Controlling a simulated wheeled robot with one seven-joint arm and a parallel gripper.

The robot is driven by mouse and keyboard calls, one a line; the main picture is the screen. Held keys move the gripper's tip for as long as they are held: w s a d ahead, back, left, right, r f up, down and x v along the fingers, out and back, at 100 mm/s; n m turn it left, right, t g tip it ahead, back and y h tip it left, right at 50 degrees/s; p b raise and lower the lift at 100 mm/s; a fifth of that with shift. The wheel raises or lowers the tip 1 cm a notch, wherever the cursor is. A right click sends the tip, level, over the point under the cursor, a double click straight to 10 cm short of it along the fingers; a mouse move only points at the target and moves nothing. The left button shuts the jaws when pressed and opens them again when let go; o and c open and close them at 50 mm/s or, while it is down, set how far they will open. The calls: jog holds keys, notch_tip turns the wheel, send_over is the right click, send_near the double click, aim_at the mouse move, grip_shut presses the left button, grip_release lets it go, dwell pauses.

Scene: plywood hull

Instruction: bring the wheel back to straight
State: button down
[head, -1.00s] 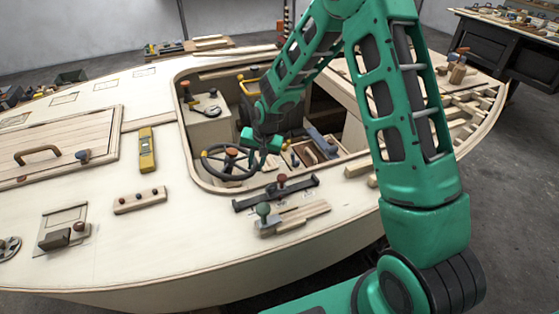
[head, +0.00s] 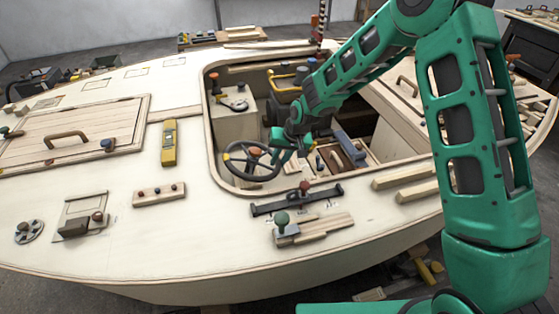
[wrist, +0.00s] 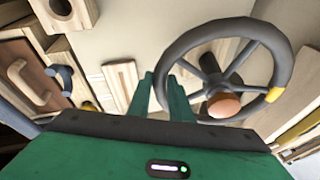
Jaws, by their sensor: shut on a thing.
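The wheel (head: 250,178) is a dark, spoked steering wheel at the left of the open cockpit, with a reddish-brown hub knob (wrist: 224,104). A yellow mark (wrist: 273,95) sits on its rim, at the right in the wrist view and at the left in the head view. My gripper (head: 278,147) is at the opposite side of the rim. In the wrist view its two green fingers (wrist: 160,82) are closed on the rim, which partly hides behind them.
A pale box with a lever (head: 234,97) stands behind the wheel. Wooden compartments and a grey-blue handle (head: 350,148) lie to its right. The cockpit coaming (head: 212,165) runs close around the wheel. A dark bar with a red knob (head: 304,187) sits on the deck in front.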

jog(key=shift+w+d+r, duration=0.1)
jog(key=c, duration=1.6)
grip_release()
jog(key=v, duration=1)
jog(key=shift+d+r, duration=0.1)
jog(key=shift+r, duration=0.2)
